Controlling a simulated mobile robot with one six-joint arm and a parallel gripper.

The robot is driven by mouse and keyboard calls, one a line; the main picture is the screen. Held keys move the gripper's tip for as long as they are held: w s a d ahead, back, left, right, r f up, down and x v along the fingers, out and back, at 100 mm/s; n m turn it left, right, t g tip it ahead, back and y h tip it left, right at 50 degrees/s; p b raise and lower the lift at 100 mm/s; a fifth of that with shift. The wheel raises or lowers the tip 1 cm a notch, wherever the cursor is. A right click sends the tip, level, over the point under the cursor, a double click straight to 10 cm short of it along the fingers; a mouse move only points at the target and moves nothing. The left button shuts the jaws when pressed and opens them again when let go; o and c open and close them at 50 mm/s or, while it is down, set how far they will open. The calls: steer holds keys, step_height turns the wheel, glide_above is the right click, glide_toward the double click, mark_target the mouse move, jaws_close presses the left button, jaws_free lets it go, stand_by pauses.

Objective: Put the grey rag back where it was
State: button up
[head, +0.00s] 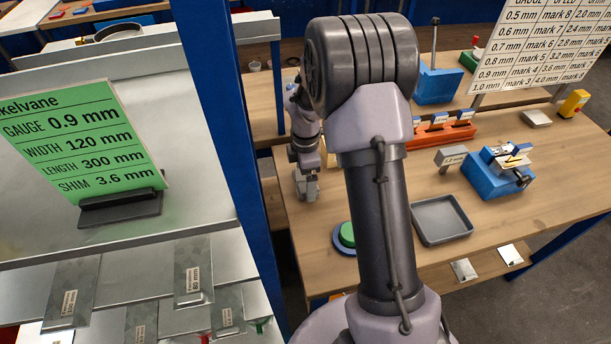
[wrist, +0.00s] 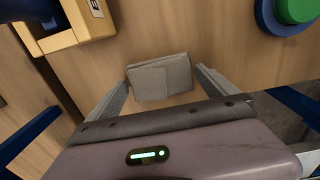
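The grey rag (wrist: 160,78) is a folded, flat piece of cloth over the wooden table top in the wrist view. It lies between the two fingertips of my gripper (wrist: 162,75). The left fingertip is close against the rag's edge, and a narrow gap seems to show at the right. I cannot tell whether the fingers press on it or whether it rests on the wood. In the head view my gripper (head: 306,190) is low over the left part of the wooden table, and the rag cannot be made out clearly there.
A green round button on a blue base (head: 346,236) stands right of my gripper. A grey tray (head: 441,219), a blue vise-like fixture (head: 497,174) and an orange rack (head: 440,136) are farther right. A blue post (head: 225,120) stands left.

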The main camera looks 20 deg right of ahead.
step_height(320, 180, up, 12)
steer(key=p, duration=0.4)
steer(key=shift+r, duration=0.2)
steer(key=shift+s+f, duration=0.1)
